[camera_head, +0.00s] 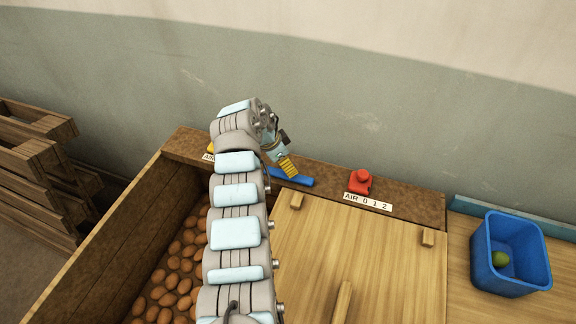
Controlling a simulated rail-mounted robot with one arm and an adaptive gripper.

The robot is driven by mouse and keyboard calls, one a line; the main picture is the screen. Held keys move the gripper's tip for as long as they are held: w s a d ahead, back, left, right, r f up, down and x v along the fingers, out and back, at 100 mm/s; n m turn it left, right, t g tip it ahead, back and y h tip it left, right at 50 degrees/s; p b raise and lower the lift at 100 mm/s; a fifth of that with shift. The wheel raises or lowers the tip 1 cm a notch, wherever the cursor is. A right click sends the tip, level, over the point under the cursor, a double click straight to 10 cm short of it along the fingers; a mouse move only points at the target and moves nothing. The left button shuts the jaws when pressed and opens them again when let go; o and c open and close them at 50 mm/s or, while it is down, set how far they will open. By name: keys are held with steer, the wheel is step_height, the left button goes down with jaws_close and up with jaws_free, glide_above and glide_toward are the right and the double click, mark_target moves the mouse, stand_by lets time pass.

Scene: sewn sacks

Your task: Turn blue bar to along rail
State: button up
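The blue bar (302,182) lies low on the brown rail (415,202) along the back of the wooden box. Its visible length runs roughly along the rail, slanting slightly down to the right. My gripper (290,172), with yellow ribbed fingers, points down at the bar from behind and above. The fingertips overlap the bar in the picture. I cannot tell whether they touch it or whether they are open or shut. My arm may hide part of the bar's left end.
A red knob (360,182) stands right of the bar, above a label (368,202) reading "AIR 0 1 2". A yellow part (211,149) is half hidden behind my arm. A wooden lid (390,265) covers the box's right side. A blue bin (512,285) holds a green object.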

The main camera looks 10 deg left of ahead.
steer(key=v, duration=0.9)
steer(key=shift+r, duration=0.15)
